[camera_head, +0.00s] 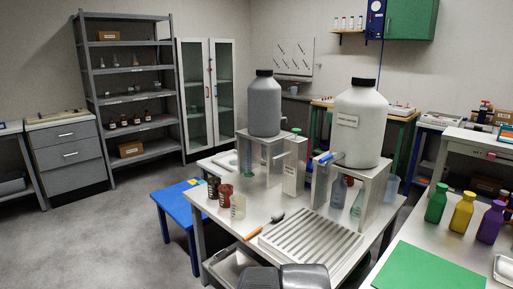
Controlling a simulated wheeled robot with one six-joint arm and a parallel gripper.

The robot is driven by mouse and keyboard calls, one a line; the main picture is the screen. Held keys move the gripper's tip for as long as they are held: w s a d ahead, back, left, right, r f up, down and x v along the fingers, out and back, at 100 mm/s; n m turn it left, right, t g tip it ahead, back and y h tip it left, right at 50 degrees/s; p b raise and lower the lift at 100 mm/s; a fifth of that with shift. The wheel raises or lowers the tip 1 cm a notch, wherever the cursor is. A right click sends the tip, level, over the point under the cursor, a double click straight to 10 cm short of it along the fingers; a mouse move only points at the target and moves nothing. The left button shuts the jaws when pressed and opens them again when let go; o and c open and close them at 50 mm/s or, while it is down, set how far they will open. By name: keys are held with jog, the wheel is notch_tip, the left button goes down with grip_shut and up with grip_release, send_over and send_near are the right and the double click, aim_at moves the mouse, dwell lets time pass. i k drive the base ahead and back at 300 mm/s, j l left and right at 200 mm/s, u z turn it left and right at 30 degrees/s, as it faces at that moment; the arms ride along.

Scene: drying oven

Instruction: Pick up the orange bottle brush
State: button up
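The orange bottle brush (262,225) lies on the pale table in the middle of the view, near its front left edge. Its orange handle slants down to the left. Its dark grey head points up and to the right, close to the ribbed tray. Dark grey parts of my own arm show at the bottom edge, in front of the table. No gripper fingers can be made out, and nothing of mine touches the brush.
A ribbed metal tray (310,243) lies right of the brush. Small brown jars (224,195) stand behind it to the left. A grey carboy (264,106) and a white carboy (359,125) stand on raised stands. A blue stool (176,203) is at left. Green, yellow and purple bottles stand right.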

aim_at(275, 216)
jog(key=u, duration=0.1)
jog(key=j+z, duration=0.1)
jog(key=j, duration=0.2)
jog(key=i+j+u, duration=0.1)
jog(key=i, duration=1.25)
